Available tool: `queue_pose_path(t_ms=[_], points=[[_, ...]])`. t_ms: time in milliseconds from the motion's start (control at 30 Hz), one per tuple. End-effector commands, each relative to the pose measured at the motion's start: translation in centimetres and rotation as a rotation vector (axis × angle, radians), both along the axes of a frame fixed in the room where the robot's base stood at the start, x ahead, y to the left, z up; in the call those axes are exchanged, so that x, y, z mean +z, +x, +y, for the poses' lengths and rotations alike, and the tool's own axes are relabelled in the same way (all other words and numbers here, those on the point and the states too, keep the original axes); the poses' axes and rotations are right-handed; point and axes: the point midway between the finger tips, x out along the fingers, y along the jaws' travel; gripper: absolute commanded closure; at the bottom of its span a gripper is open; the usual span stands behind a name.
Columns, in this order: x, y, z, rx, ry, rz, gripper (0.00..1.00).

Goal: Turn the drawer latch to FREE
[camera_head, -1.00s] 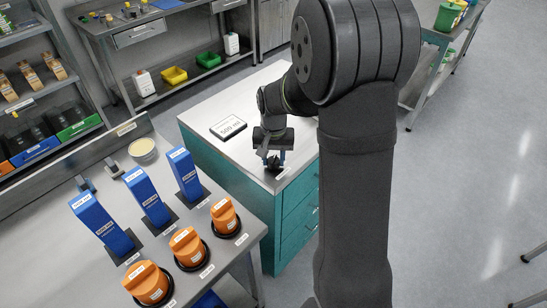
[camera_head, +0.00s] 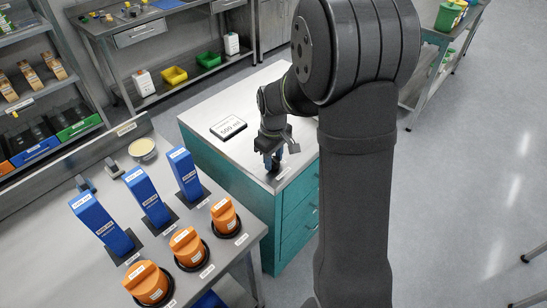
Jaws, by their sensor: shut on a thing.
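My gripper (camera_head: 272,161) points down at the front right of the top of the teal drawer cabinet (camera_head: 228,165). It is shut on the small drawer latch there. The fingers hide most of the latch, and I cannot read which way it points. A small white label (camera_head: 283,173) lies on the cabinet top just beside the fingers. The cabinet's teal drawers (camera_head: 299,212) face right and look closed.
A "500 ml" sign (camera_head: 228,127) lies on the cabinet top to the left of my gripper. The bench at left holds blue upright levers (camera_head: 185,174) and orange knobs (camera_head: 224,215). The back of the cabinet top is clear.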

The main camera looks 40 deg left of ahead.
Motion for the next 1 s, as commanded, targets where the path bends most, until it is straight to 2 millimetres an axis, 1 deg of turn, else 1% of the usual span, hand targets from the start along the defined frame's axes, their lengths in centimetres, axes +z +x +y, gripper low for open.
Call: queue_pose_path(t_ms=[200,400,633,1000], points=[[0.08,0.02,0.01,0.131,0.001,-0.001,0.88],[0.08,0.03,0.01,0.204,0.001,-0.001,0.88],[0.09,0.03,0.02,0.236,0.001,-0.001,0.88],[0.09,0.04,0.03,0.239,0.001,-0.002,0.88]])
